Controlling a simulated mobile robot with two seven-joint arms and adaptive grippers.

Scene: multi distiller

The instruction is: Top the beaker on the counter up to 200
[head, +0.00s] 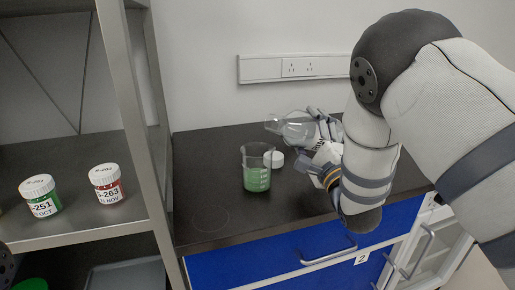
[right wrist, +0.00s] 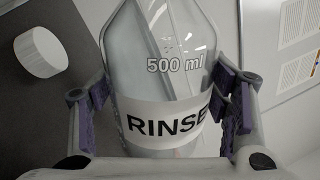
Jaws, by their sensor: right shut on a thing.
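A clear glass beaker (head: 257,160) with green liquid and white graduations stands upright on the dark counter (head: 222,212). The liquid reaches roughly mid-height; the graduation numbers are too small to read. My right gripper (head: 322,138) is shut on a clear bottle (head: 296,130), labelled RINSE and marked 500 ml in the right wrist view (right wrist: 165,75). The bottle is tipped nearly on its side, its neck pointing left, higher in the picture than the beaker and to its right. The purple-padded fingers (right wrist: 160,110) are on either side of it. My left gripper is not in view.
A white cap (head: 275,160) lies on the counter just right of the beaker and shows in the right wrist view (right wrist: 40,52). A metal shelf (head: 75,225) on the left holds labelled jars, green (head: 40,197) and red (head: 107,184). The counter's front left is clear.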

